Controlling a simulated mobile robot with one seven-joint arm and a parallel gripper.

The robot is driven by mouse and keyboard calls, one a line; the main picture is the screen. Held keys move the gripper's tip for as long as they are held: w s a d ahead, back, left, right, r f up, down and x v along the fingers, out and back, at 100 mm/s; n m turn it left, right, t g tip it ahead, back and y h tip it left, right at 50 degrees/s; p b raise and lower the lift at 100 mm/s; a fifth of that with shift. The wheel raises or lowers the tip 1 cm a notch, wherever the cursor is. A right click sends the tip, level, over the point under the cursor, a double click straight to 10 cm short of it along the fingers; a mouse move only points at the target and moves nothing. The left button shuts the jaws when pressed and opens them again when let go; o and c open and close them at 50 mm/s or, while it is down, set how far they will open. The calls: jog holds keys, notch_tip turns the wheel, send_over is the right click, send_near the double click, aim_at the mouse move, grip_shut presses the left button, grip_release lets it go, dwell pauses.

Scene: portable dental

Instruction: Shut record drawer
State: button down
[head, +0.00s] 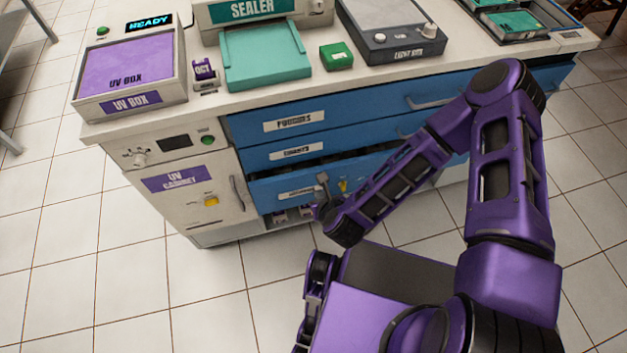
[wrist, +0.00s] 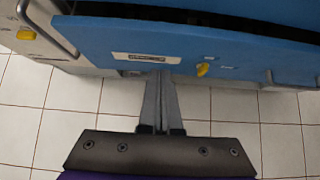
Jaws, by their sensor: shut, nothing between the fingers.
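The record drawer is the lowest blue drawer (head: 291,188), with a white label too small to read. It stands somewhat out from the cabinet, with a dark gap along its top. In the wrist view its blue front (wrist: 90,38) fills the upper part, with a label (wrist: 140,57) and a yellow tab (wrist: 203,69). My gripper (head: 321,178) is at the drawer front, its fingers shut and empty. In the wrist view the fingertips (wrist: 160,75) reach the front just below the label; I cannot tell whether they touch.
Two upper blue drawers (head: 294,122) look shut. A white UV cabinet (head: 188,206) with a handle stands left of the drawers. The countertop holds a UV box (head: 130,72), a teal sealer (head: 264,56) and a light box (head: 392,30). Tiled floor (head: 130,275) is clear at left.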

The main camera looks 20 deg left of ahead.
aim_at(310, 176)
jog(key=w+a, duration=0.1)
jog(key=w+a+f, duration=0.1)
jog(key=w, duration=0.1)
jog(key=w+f, duration=0.1)
jog(key=shift+w+a+f+b, duration=0.15)
jog(key=shift+a+b, duration=0.15)
jog(key=shift+a, duration=0.1)
jog(key=shift+w+a, duration=0.35)
jog(key=shift+w, duration=0.05)
jog(key=shift+w, duration=0.1)
